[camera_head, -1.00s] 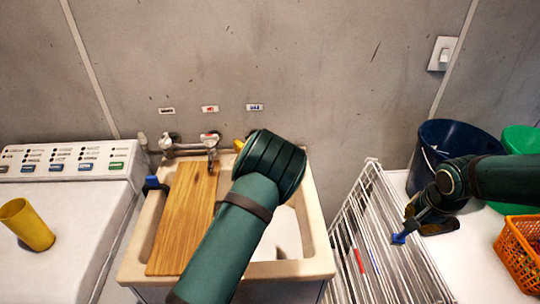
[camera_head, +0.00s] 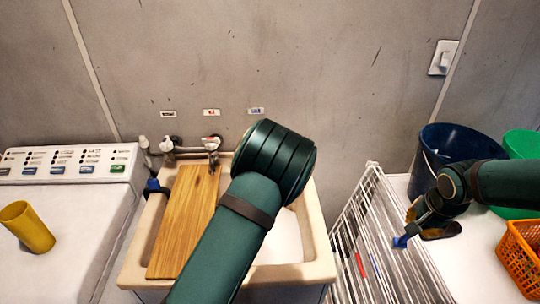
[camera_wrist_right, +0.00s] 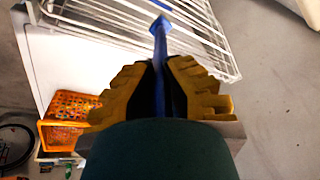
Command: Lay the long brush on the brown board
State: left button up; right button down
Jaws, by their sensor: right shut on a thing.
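The brown board (camera_head: 185,222) lies across the left part of the sink in the head view, its top bare. My right gripper (camera_head: 420,232) is over the white wire rack at the right, well away from the board. It is shut on a slim blue thing (camera_head: 401,241), apparently the long brush. In the right wrist view the blue shaft (camera_wrist_right: 160,45) runs between the yellow-padded fingers (camera_wrist_right: 160,85); its bristles cannot be made out. My left forearm crosses the sink, right of the board; its gripper is hidden.
The wire rack (camera_head: 372,225) stands between sink and right-hand white top. A dark blue bucket (camera_head: 440,145), green tub (camera_head: 522,143) and orange basket (camera_head: 520,252) are at right. A yellow cup (camera_head: 27,228) is on the left machine. The tap (camera_head: 208,145) is behind the board.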

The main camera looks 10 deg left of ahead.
aim_at(187, 225)
jog(key=k+l, duration=0.2)
jog(key=k, duration=0.3)
jog(key=k+l, duration=0.2)
jog(key=k, duration=0.25)
